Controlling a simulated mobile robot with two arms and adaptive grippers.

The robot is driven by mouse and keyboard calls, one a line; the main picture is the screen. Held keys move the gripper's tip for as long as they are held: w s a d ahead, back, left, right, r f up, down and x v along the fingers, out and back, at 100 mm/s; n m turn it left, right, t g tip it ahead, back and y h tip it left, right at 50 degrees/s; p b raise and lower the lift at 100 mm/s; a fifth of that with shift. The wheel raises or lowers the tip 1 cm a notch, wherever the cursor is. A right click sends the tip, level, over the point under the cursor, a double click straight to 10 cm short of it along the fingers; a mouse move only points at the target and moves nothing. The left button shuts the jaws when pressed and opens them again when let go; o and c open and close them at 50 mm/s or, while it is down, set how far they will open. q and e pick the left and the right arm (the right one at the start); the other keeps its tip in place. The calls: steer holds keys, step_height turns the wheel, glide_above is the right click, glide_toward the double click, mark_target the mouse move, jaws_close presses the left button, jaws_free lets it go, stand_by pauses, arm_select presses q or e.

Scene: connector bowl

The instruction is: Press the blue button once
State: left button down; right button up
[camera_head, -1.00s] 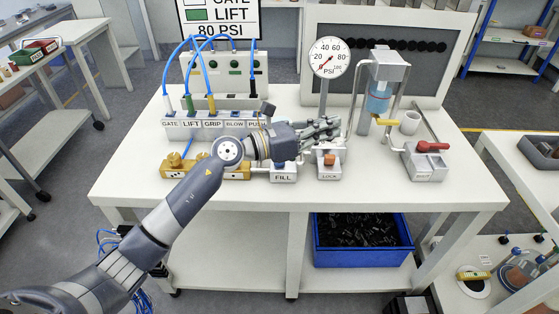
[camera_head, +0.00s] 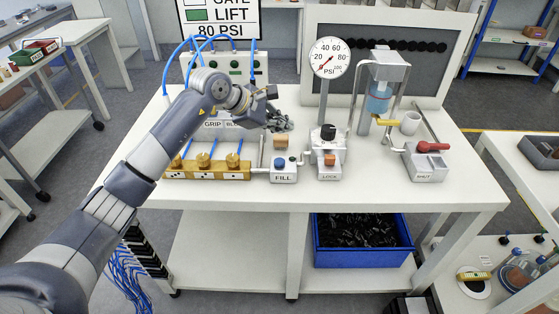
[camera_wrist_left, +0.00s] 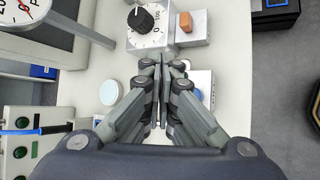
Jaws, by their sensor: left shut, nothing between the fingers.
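My left gripper (camera_head: 288,125) is shut and empty. It is held above the table, behind the FILL box and apart from the button. In the left wrist view its fingertips (camera_wrist_left: 165,58) are together, pointing toward the dial box. My right gripper is in no view.
Right of FILL stand the LOCK box with an orange button (camera_head: 330,159) and a black dial knob (camera_head: 328,132). Yellow valves (camera_head: 204,161) are left of FILL. A gauge (camera_head: 329,58) stands behind. A red-handled box (camera_head: 432,146) is at the right. The front table strip is clear.

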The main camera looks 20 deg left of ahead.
arm_select(q)
steer(key=shift+f, duration=0.1)
steer(key=b, duration=0.4)
glide_above(281, 163)
step_height(281, 163, down, 8)
steer(key=shift+r, duration=0.2)
steer(key=shift+f+b, duration=0.5)
steer(key=shift+b, duration=0.05)
stand_by(0.7)
steer(key=shift+f+b, duration=0.4)
steer(key=shift+b, duration=0.05)
steer(key=shift+f+b, duration=0.55)
steer(key=shift+f, duration=0.05)
stand_by(0.5)
stand_by(0.3)
steer(key=shift+r+p, duration=0.45)
steer(key=shift+r, duration=0.5)
steer(key=shift+r, duration=0.1)
